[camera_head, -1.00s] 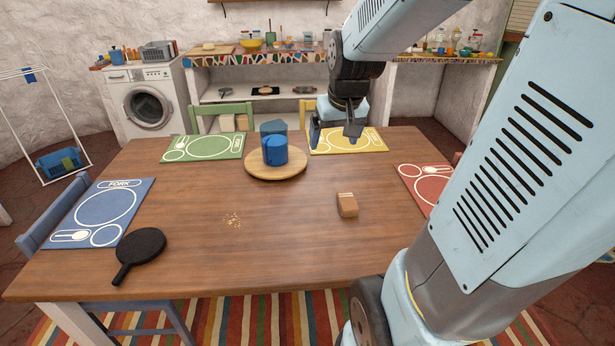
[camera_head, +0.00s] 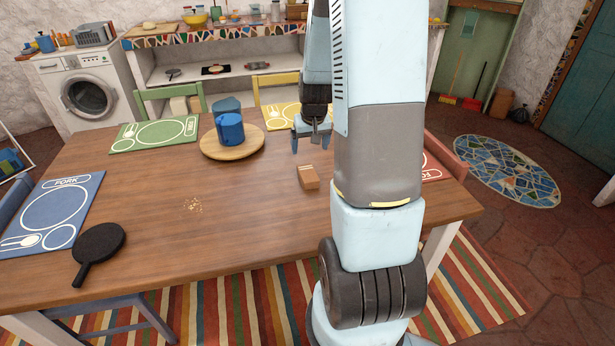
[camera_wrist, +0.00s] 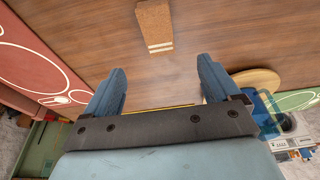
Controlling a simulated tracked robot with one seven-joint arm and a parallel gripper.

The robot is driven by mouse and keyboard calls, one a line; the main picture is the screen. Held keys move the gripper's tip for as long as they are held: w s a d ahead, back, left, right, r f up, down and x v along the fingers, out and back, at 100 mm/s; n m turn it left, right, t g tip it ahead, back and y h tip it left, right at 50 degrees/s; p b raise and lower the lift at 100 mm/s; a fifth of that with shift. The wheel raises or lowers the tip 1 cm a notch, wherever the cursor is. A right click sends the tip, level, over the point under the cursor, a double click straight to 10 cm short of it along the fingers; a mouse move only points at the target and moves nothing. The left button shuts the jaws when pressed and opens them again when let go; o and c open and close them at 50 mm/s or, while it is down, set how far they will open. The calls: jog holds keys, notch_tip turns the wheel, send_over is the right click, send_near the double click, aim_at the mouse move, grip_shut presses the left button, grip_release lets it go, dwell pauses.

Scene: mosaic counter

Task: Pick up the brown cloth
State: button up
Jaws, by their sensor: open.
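The brown cloth (camera_head: 308,177) looks like a small folded tan block with pale stripes at one end. It lies on the wooden table, right of the middle in the head view. In the wrist view the cloth (camera_wrist: 154,26) is at the top centre, beyond my fingertips. My gripper (camera_head: 312,142) is above the table behind the cloth, fingers pointing down. In the wrist view my gripper (camera_wrist: 160,78) has its two blue fingers wide apart with nothing between them. It is apart from the cloth.
A round wooden board (camera_head: 232,146) with a blue mug (camera_head: 230,129) stands left of my gripper. Placemats lie around the table edges. A black pan-like object (camera_head: 99,246) and crumbs (camera_head: 193,205) lie to the left. The table around the cloth is mostly clear.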

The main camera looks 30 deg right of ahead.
aim_at(308, 172)
jog(key=shift+x, duration=6.5)
jog(key=shift+s+d, duration=0.1)
jog(key=shift+d, duration=0.05)
jog(key=shift+c, duration=0.4)
jog(key=c, duration=1.1)
jog(key=shift+c, duration=0.2)
